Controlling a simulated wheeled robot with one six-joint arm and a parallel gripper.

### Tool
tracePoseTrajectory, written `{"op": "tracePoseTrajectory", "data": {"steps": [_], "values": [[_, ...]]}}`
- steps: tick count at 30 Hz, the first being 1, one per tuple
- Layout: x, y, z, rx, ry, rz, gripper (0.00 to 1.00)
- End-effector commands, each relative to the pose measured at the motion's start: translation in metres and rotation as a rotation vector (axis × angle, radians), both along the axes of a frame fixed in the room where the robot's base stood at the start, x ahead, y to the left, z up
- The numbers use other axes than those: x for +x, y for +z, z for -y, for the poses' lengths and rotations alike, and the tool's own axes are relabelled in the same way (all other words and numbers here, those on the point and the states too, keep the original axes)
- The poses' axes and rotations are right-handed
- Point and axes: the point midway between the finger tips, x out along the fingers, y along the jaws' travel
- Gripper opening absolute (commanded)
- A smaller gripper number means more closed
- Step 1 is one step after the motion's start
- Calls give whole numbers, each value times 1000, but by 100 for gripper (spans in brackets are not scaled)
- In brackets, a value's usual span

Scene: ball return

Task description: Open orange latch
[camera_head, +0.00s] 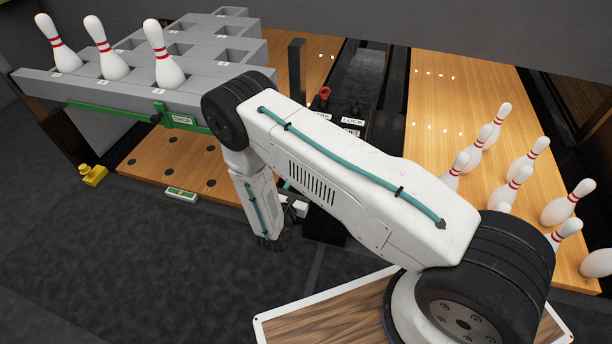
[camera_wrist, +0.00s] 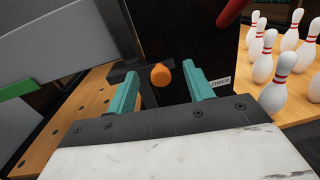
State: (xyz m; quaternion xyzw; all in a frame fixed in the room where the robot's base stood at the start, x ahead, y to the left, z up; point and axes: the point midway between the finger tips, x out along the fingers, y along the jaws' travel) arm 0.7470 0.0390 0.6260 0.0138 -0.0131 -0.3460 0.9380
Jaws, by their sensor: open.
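The orange latch knob (camera_wrist: 160,75) shows in the wrist view, in front of a dark panel. It appears between the two teal fingers of my gripper (camera_wrist: 159,88), which is open with a finger on each side of the knob. I cannot tell whether the fingers touch it. In the head view my gripper (camera_head: 272,240) hangs low beside the dark ball-return unit (camera_head: 325,226), mostly hidden by my own arm. The orange latch is hidden there.
A grey rack (camera_head: 100,92) with white pins stands at the left above a wooden pin deck (camera_head: 150,168). Several pins stand on the right lane (camera_head: 440,110). A red knob (camera_head: 325,92) tops the unit. A yellow object (camera_head: 93,175) lies on the open dark floor.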

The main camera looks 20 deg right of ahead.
Motion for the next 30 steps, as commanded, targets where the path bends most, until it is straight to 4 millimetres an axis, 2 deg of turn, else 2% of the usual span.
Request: {"op": "tracePoseTrajectory", "data": {"steps": [1,3,6,21,30], "values": [[-5,-14,-3,-10,31,-15,52],[-8,-24,-6,-16,60,-26,52],[-6,-31,-6,-18,78,-32,52],[49,-31,34,-17,78,-32,52],[54,-31,37,-18,79,-33,52]]}}
